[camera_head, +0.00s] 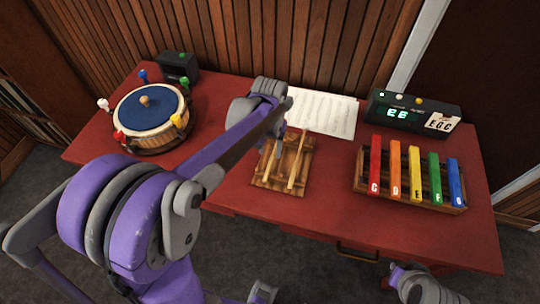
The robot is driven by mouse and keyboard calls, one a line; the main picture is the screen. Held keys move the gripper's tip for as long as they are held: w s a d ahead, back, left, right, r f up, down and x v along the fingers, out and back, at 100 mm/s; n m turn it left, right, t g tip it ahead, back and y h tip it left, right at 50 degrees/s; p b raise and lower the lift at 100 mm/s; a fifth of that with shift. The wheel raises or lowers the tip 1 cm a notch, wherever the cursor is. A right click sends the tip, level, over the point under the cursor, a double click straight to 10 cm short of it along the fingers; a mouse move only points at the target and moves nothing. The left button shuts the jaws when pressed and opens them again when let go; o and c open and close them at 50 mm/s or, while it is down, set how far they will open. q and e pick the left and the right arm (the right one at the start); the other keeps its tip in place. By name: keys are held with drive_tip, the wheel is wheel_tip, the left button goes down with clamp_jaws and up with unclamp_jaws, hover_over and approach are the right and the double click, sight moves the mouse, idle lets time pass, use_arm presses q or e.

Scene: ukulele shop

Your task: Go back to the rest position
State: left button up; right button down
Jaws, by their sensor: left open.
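My left arm comes in from the left and reaches over the red table. My left gripper (279,138) is at its far end, pointing down over the wooden rack, and its jaws are open. The wooden rack (268,181) stands mid-table with light wooden sticks (300,160) on it. The wrist partly hides the fingers and the rack's left back part. I cannot tell whether the fingers touch a stick. Grey parts of mine show at the bottom edge, but I cannot make out the right jaws.
The red table (330,222) also bears a round drum with a blue top (135,108) and coloured pegs, a dark box (176,66), white sheets (325,112), a lit display device (412,113) and a rack of coloured bars (414,172). A wood-panelled wall stands behind.

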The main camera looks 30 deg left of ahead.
use_arm(q)
wheel_tip(320, 180, up, 5)
drive_tip(key=shift+r, duration=0.1)
drive_tip(key=s+d+f+m+t, duration=0.1)
drive_tip(key=s+d+t, duration=0.1)
drive_tip(key=s, duration=0.5)
drive_tip(key=s+d+f+m+t, duration=0.1)
drive_tip(key=s+d+f+t, duration=0.1)
drive_tip(key=s, duration=0.6)
drive_tip(key=shift+s+d+m+t+p, duration=0.35)
drive_tip(key=shift+d+t, duration=0.25)
drive_tip(key=shift+d, duration=0.8)
drive_tip(key=shift+w, duration=0.15)
